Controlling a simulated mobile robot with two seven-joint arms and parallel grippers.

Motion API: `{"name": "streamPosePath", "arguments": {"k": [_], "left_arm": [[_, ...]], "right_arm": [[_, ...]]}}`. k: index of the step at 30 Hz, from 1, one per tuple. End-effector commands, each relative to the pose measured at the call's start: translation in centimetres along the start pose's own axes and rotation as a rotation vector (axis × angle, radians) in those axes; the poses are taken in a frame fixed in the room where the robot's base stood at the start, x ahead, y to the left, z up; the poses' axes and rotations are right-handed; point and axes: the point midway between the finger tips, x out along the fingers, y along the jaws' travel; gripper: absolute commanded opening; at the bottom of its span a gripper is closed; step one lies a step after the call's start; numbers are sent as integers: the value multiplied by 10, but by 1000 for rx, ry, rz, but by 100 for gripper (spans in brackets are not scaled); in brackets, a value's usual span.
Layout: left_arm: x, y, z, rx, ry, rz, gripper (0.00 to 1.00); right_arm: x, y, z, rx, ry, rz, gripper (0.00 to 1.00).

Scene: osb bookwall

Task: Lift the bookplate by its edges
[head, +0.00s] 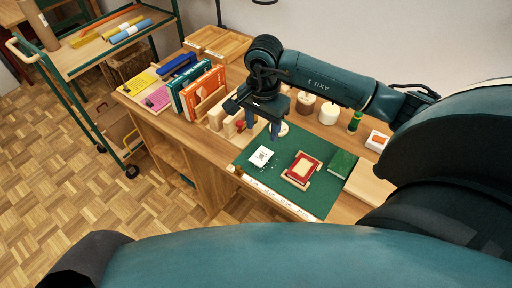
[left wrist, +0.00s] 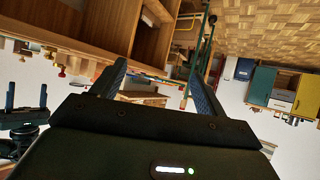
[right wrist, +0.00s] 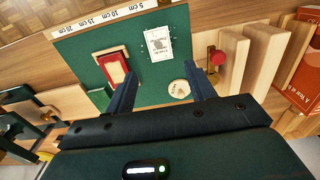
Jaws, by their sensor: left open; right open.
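The bookplate (head: 261,156), a small white card with a printed picture, lies flat on the green cutting mat (head: 318,152). It also shows in the right wrist view (right wrist: 158,43), beyond the fingertips and apart from them. My right gripper (head: 276,130) is open and empty above the mat, near its back left part; its spread fingers also show in the right wrist view (right wrist: 164,84). My left gripper (left wrist: 157,75) is open and empty in the left wrist view, away from the mat. It cannot be made out in the head view.
A red book (head: 303,168) lies on the mat right of the bookplate, and a green book (head: 341,163) beyond it. A round pale dish (right wrist: 179,88) sits near my right fingers. Wooden blocks and upright books (head: 203,92) stand left of the mat. A trolley (head: 100,50) stands farther left.

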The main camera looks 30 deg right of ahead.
Motion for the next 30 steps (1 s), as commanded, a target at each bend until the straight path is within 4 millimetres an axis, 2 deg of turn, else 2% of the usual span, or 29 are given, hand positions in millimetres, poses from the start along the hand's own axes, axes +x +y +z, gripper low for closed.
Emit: {"name": "streamPosePath", "arguments": {"k": [8, 19, 22, 30], "left_arm": [[3, 4, 9, 0, 4, 10, 74], [14, 10, 17, -23, 45, 41, 74], [21, 10, 25, -43, 52, 47, 74], [23, 7, 21, -85, 76, 43, 74]], "right_arm": [[21, 0, 1, 0, -2, 3, 55], [75, 0, 2, 0, -5, 1, 55], [90, 0, 1, 0, -2, 0, 55], [101, 0, 1, 2, -3, 0, 55]]}}
